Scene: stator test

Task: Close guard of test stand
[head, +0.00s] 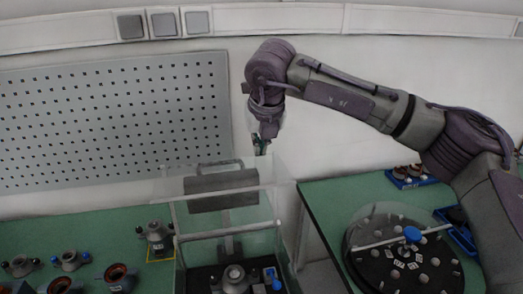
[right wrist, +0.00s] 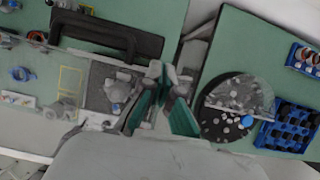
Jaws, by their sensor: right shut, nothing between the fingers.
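The test stand's clear guard (head: 255,212) stands as a see-through box with pale edges at the lower middle of the head view. In the right wrist view a black handle-like frame (right wrist: 100,27) shows at the upper left. Inside the stand a grey stator part (head: 235,277) sits on a dark base, beside a blue knob. My right gripper (head: 261,146) is shut and empty, pointing down just above the guard's upper right. Its green-sided fingers (right wrist: 166,92) show in the wrist view. My left gripper is out of view.
A round black turntable (head: 418,280) with a clear cover and blue knob sits on the right green table. Blue trays (head: 411,180) lie behind it. Several stator parts (head: 155,236) stand on the left table. A gap separates the tables. A perforated panel (head: 115,120) hangs behind.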

